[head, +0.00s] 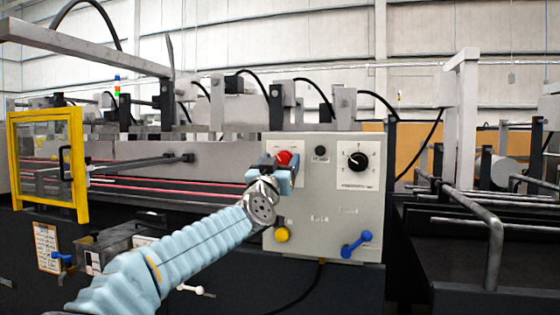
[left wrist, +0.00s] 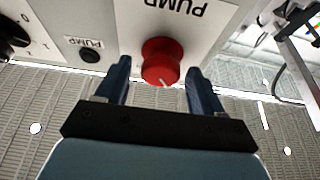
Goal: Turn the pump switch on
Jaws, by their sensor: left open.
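The pump switch (left wrist: 161,61) is a red round knob with a pale pointer mark, on a white plate labelled PUMP in the left wrist view. In the head view the red knob (head: 284,157) sits at the upper left of the grey control panel (head: 330,227). My left gripper (left wrist: 158,77) is open, with one blue finger on each side of the knob. Any contact between fingers and knob cannot be told. In the head view the gripper (head: 283,171) partly covers the knob's plate. My right gripper is not in view.
The panel also carries a small black button (head: 320,151), a black rotary dial (head: 357,161), a yellow knob (head: 281,234) and a blue handle (head: 356,244). A yellow-framed guard (head: 79,165) stands at left. Metal rails (head: 495,240) stick out at right.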

